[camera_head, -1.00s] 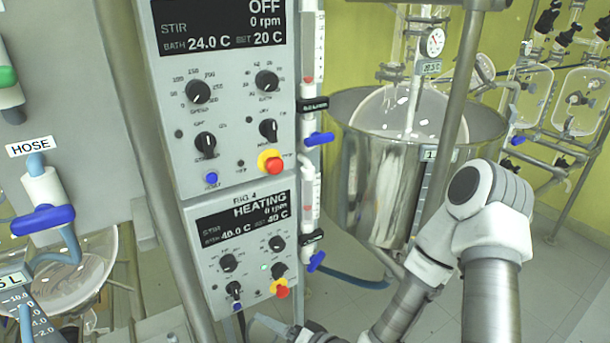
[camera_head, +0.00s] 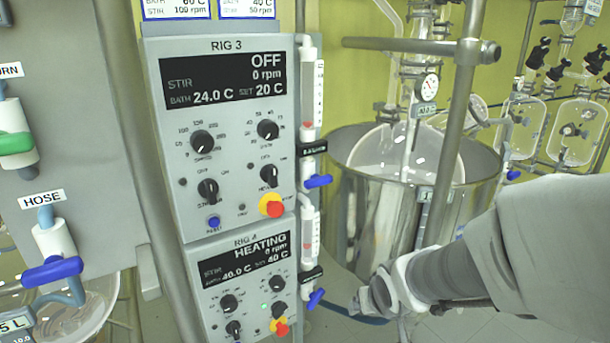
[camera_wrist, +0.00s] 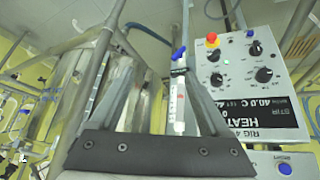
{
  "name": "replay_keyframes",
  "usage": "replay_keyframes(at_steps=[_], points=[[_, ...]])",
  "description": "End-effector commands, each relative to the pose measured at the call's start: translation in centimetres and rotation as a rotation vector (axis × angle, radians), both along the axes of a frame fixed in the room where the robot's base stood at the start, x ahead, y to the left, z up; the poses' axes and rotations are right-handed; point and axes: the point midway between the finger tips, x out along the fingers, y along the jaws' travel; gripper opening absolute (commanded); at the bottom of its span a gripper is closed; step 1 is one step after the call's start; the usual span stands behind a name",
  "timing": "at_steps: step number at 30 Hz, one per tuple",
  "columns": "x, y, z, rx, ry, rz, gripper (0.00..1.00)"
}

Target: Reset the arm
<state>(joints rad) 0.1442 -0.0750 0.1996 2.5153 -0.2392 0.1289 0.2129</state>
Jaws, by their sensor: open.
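My gripper (camera_wrist: 155,85) shows in the wrist view, its two fingers spread apart with nothing held between them. Beyond the fingers is a flowmeter tube (camera_wrist: 178,105) with a blue valve, beside the lower control box. The lower control box, RIG 4 (camera_wrist: 245,65), appears upside down at the right of that view. In the head view my arm reaches in from the right edge, and the fingers are hidden. The RIG 4 panel (camera_head: 243,270) reads HEATING, 0 rpm, bath 40.0 C. The RIG 3 panel (camera_head: 225,130) above it reads OFF, bath 24.0 C.
A steel bath with a glass vessel (camera_head: 390,205) stands behind my arm. A vertical metal post (camera_head: 455,120) rises in front of it. Flowmeters with blue valves (camera_head: 318,181) line the panels' right side. A blue-handled hose valve (camera_head: 52,270) is at the left.

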Motion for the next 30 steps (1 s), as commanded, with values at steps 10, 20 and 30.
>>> replay_keyframes(at_steps=[10, 20, 30], points=[[-7.1, -2.0, 10.2, -0.03, 0.03, -0.078, 0.81], [-13.9, -1.4, 14.8, 0.041, 0.074, -0.068, 0.81], [-14.9, -1.3, 15.1, 0.052, 0.084, -0.061, 0.81]])
